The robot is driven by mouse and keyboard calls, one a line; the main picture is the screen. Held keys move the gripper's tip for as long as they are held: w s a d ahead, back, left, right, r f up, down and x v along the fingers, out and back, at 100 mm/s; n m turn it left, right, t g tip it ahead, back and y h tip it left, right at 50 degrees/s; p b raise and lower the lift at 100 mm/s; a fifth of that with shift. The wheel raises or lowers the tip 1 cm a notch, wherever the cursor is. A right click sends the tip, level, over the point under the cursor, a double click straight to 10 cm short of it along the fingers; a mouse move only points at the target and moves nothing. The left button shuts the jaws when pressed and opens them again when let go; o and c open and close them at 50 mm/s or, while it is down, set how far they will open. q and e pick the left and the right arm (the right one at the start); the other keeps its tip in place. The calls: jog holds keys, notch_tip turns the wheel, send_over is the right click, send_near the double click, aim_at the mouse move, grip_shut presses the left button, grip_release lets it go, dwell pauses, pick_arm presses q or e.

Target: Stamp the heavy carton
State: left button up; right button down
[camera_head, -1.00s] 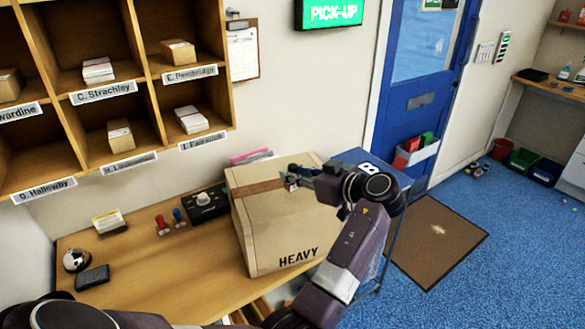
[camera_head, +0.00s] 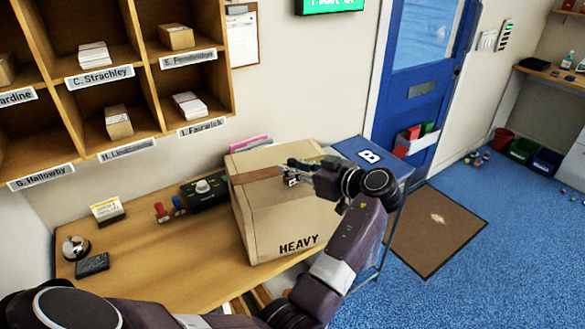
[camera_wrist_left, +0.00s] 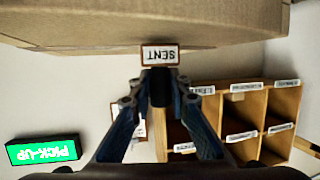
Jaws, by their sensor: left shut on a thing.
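The heavy carton (camera_head: 290,222), a brown box marked HEAVY on its front, stands closed on the desk. It fills the top of the left wrist view (camera_wrist_left: 150,22). My left gripper (camera_head: 294,169) reaches over the carton's top from the right. In the left wrist view its fingers (camera_wrist_left: 160,88) are shut on a stamp with a dark handle and a brown-edged block labelled SENT (camera_wrist_left: 159,55). The stamp's block (camera_head: 291,181) shows small near the carton's top. I cannot tell whether it touches the carton. My right gripper is not in view.
On the desk (camera_head: 150,265), left of the carton, are a red stamp (camera_head: 161,212), a blue stamp (camera_head: 178,204), a black scale-like device (camera_head: 207,190), a bell (camera_head: 75,247) and a dark pad (camera_head: 92,264). Pigeonholes (camera_head: 145,85) hang behind. A blue B-marked surface (camera_head: 368,155) adjoins at right.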

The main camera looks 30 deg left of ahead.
pick_arm(q)
jog(key=shift+f+b, duration=0.4)
jog(key=shift+b, duration=0.05)
dwell(0.3)
dwell(0.5)
jog(key=shift+r+p, duration=1.4)
jog(key=shift+r, duration=2.15)
